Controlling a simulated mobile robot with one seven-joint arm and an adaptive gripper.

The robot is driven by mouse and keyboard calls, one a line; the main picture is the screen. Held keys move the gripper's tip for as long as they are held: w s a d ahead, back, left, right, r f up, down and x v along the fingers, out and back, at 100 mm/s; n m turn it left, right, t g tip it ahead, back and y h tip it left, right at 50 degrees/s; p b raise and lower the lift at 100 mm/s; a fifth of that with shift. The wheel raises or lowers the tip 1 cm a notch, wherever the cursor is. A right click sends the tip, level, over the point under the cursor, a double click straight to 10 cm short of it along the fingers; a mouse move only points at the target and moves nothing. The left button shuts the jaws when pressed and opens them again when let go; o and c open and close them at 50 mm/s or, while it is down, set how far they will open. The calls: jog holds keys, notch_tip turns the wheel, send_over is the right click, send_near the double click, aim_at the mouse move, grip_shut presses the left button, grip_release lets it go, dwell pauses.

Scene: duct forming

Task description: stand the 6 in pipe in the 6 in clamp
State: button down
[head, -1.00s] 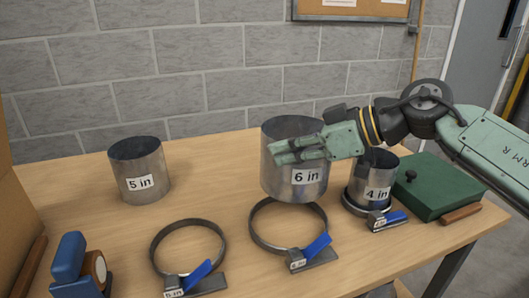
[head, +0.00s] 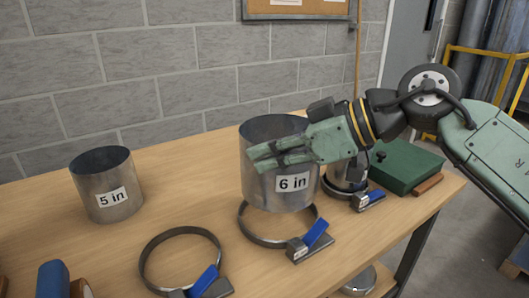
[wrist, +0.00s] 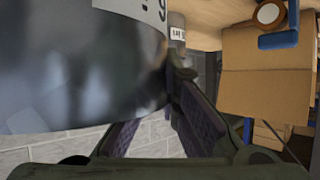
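The large steel 6 in pipe (head: 262,190) is upright in the head view, with its lower edge over the rear of the 6 in clamp (head: 245,229) ring. It hides that part of the ring. My gripper (head: 256,160) reaches across the pipe's front from the right and appears shut on its upper wall; the exact finger contact is hidden. In the wrist view the pipe (wrist: 75,70) fills the left side, its label upside down, beside my close-set fingers (wrist: 172,75). The clamp is an open ring with a blue lever (head: 315,234).
The 5 in pipe (head: 108,180) stands at left, behind the empty 5 in clamp (head: 143,262). The 4 in clamp (head: 367,201) and its pipe, mostly hidden by my gripper, are at right beside a green box (head: 408,170). A cardboard box (wrist: 265,75) shows in the wrist view.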

aim_at(280, 190)
jog(key=shift+f+b, duration=2.7)
jog(key=shift+f, duration=1.2)
jog(key=c, duration=2.3)
grip_release()
jog(key=o, duration=0.6)
jog(key=v, duration=1.2)
